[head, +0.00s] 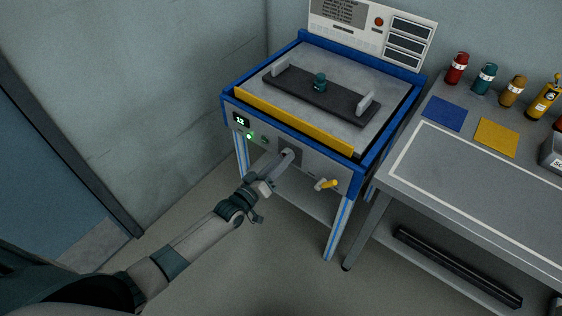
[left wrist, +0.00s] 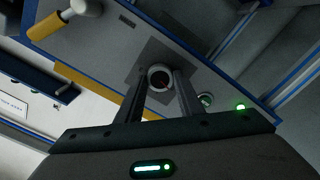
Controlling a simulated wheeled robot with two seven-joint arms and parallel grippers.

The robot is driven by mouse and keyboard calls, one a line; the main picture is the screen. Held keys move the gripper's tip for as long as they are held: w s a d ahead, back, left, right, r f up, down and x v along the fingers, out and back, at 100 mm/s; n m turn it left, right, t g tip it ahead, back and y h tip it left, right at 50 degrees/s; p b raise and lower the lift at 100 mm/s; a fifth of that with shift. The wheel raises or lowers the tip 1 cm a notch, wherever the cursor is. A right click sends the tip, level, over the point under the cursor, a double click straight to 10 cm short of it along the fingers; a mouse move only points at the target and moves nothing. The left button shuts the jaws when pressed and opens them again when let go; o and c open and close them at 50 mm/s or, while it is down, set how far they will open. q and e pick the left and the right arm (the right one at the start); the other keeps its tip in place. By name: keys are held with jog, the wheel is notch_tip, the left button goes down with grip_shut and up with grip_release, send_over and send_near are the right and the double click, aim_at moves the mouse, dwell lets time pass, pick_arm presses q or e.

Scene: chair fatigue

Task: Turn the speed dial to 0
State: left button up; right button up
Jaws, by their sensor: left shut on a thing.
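The speed dial (left wrist: 160,77) is a round dark knob with a light rim on a grey square plate (left wrist: 178,52) in the left wrist view. My left gripper (head: 287,155) reaches the front panel of the blue-framed machine (head: 340,171), and its fingers stand on either side of the dial, shut on it. The gripper mostly hides the dial in the head view. The small display (head: 241,120) on the panel seems to read 12. A green light (head: 249,136) glows below it. My right gripper is in neither view.
A yellow-handled lever (head: 328,184) sticks out right of the dial. A dark button (head: 265,140) sits to its left. A yellow bar (head: 292,120) runs along the machine's front top edge. A grey workbench (head: 480,180) with bottles stands at the right. The floor in front is clear.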

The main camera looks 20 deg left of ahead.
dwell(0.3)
pick_arm(q)
jog(key=o, duration=1)
jog(key=shift+o, duration=0.3)
jog(key=b+v, duration=0.1)
jog(key=v, duration=1.6)
jog(key=shift+s+b, duration=0.2)
jog(key=shift+b, duration=0.2)
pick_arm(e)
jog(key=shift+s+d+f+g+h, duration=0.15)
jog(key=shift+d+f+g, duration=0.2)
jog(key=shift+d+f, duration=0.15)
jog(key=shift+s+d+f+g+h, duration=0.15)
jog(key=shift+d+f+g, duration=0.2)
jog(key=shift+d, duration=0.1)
pick_arm(q)
jog(key=shift+a, duration=0.1)
